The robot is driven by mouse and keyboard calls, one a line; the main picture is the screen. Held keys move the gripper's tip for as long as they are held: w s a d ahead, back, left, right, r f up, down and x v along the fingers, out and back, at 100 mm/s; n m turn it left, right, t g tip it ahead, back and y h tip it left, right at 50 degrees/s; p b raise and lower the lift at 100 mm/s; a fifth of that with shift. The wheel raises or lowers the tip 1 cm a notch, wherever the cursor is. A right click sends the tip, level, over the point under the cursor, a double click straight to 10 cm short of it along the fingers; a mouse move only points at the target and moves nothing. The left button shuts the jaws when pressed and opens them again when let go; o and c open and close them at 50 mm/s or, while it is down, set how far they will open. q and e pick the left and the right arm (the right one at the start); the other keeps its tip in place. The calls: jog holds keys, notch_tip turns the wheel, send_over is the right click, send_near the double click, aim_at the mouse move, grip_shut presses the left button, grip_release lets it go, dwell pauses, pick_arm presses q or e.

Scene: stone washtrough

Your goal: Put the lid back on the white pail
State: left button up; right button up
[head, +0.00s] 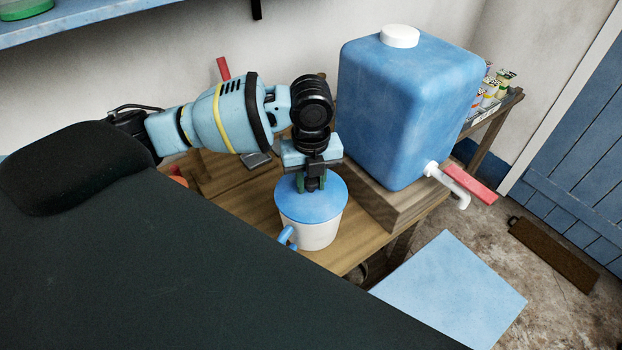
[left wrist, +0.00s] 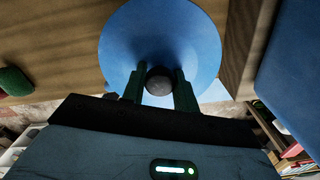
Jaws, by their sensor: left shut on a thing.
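The white pail (head: 312,234) stands on the wooden table, close to its front edge. Its blue round lid (head: 328,205) covers the pail's mouth in the head view; I cannot tell whether it is fully seated. My left gripper (head: 312,184) comes down from above and is shut on the lid's knob. In the left wrist view the dark round knob (left wrist: 159,82) sits between the two green fingers, with the blue lid (left wrist: 125,40) spread behind it. The lid hides the pail's mouth there. My right gripper is not in view.
A big blue water container (head: 405,110) with a white tap (head: 452,184) stands on a wooden block (head: 385,205) right of the pail. A blue handle-like thing (head: 287,236) is at the pail's front left. Bare table (head: 245,205) lies left of the pail.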

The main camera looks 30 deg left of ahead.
pick_arm(q)
jog(key=o, duration=1.5)
jog(key=shift+o, duration=0.2)
jog(key=shift+r, duration=0.1)
jog(key=shift+r, duration=3.45)
jog(key=shift+c, duration=0.3)
grip_shut()
